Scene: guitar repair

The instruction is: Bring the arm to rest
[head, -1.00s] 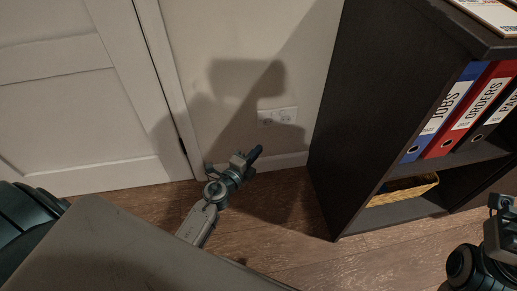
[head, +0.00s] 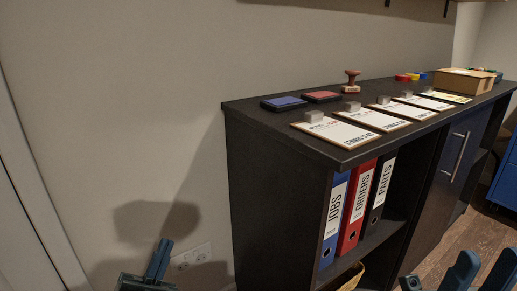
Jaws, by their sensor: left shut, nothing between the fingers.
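My left gripper (head: 160,261) shows at the bottom left of the head view, pointing up in front of the pale wall. Its blue fingers are together and hold nothing. It is apart from the black cabinet to its right. Most of the left arm is below the frame. Part of my right arm shows as blue and dark shapes at the bottom right corner, cut off by the frame edge. I cannot tell how its jaws stand.
The black cabinet (head: 270,190) carries several clipboards, a blue ink pad (head: 284,102), a red ink pad (head: 322,96), a wooden stamp (head: 351,82) and a cardboard box (head: 463,80). Binders stand on its shelf.

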